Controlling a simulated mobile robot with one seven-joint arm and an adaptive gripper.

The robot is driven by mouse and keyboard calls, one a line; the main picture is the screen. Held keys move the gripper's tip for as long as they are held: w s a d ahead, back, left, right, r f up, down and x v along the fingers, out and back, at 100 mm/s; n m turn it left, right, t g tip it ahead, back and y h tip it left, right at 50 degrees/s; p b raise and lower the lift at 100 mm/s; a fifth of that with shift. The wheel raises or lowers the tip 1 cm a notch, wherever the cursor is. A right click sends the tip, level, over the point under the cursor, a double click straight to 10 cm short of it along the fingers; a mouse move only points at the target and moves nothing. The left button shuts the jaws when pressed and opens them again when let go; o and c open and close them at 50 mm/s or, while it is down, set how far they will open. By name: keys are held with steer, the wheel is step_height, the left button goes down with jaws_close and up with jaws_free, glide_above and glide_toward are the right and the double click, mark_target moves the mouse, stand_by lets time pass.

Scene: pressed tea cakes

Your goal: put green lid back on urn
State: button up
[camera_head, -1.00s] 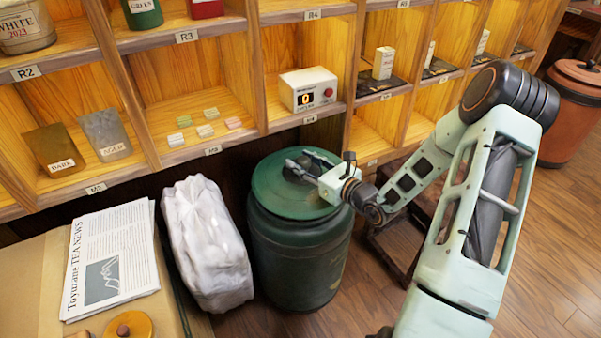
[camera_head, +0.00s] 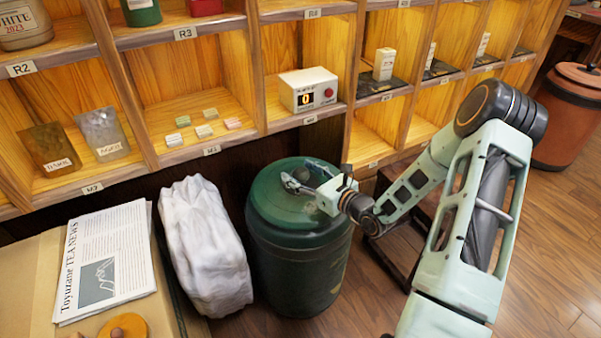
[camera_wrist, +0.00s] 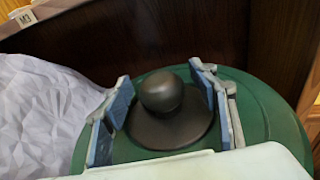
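The green lid (camera_head: 275,205) lies on top of the dark green urn (camera_head: 300,275) in the head view and covers its mouth. Its rim looks about level; whether it is fully seated I cannot tell. In the wrist view the green lid (camera_wrist: 262,110) has a dark round knob (camera_wrist: 160,93) on a dark disc at its middle. My gripper (camera_head: 295,180) is low over the lid. In the wrist view the fingers of my gripper (camera_wrist: 158,80) stand on either side of the knob, with a gap on each side. The gripper is open and holds nothing.
A white wrapped bundle (camera_head: 205,245) stands close left of the urn. A newspaper (camera_head: 105,265) lies on a box at the left. Wooden shelves with tea goods and a white counter device (camera_head: 308,90) rise behind. A brown lidded urn (camera_head: 570,120) stands far right.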

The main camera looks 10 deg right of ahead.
steer(key=shift+r, duration=0.3)
steer(key=p+v, duration=0.2)
steer(key=v, duration=1)
steer(key=shift+f+p, duration=0.15)
steer(key=shift+p, duration=0.25)
